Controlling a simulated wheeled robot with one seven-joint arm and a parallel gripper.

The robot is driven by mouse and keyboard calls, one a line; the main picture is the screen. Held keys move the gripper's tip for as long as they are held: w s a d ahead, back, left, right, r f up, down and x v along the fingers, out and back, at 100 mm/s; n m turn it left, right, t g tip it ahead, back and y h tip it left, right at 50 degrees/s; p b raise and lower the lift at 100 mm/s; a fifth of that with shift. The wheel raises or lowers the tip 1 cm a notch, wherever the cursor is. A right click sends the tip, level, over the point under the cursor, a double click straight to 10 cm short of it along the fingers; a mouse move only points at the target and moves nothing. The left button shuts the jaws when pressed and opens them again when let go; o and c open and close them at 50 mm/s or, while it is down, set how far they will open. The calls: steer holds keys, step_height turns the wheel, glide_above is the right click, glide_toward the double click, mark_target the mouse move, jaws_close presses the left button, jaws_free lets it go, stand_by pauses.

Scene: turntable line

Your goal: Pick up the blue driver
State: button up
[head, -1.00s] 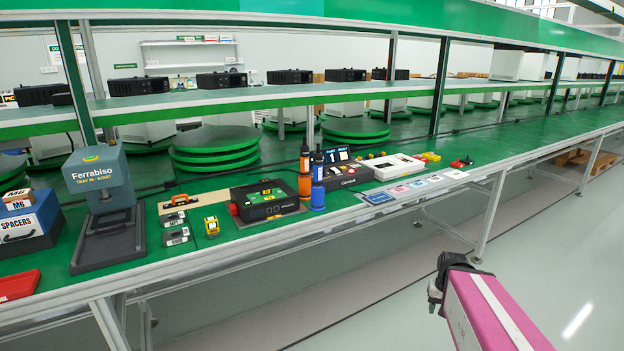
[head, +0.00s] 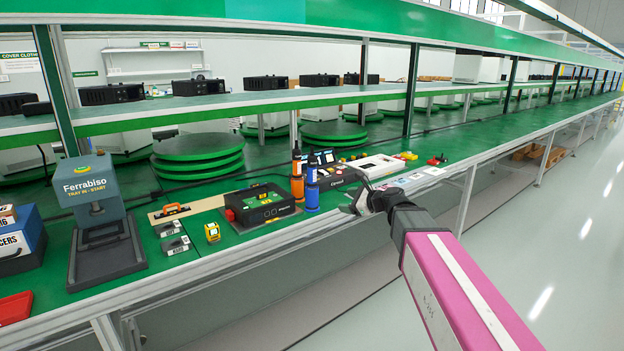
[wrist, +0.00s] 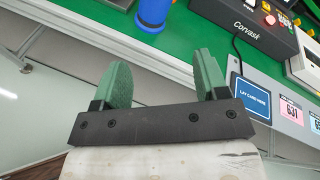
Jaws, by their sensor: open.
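The blue driver (head: 312,190) stands upright on the green bench, close to the front edge and right beside an orange driver (head: 297,178). Its blue lower end also shows in the wrist view (wrist: 153,12) at the top, with its upper part cut off by the frame. My gripper (head: 358,195) is to the right of the blue driver, over the bench's front edge. In the wrist view its two green fingers (wrist: 161,80) are spread apart with nothing between them.
A black fixture box (head: 262,204) stands left of the drivers. A black Corvask unit (wrist: 262,25) is to their right, with a row of cards (wrist: 283,108) along the front edge. The floor in front is clear.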

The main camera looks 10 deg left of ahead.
mark_target(312, 165)
steer(key=w+a+r+m+t+y, duration=0.25)
steer(key=a+r+m, duration=0.3)
steer(key=r, duration=0.45)
steer(key=shift+g, duration=0.35)
steer(key=shift+s+a+x, duration=0.1)
steer(key=shift+s+x, duration=0.05)
steer(key=shift+x, duration=1.5)
steer(key=shift+s+a+x, duration=0.1)
steer(key=shift+x, duration=1.55)
steer(key=shift+s+x, duration=0.15)
steer(key=shift+x, duration=1.5)
jaws_close()
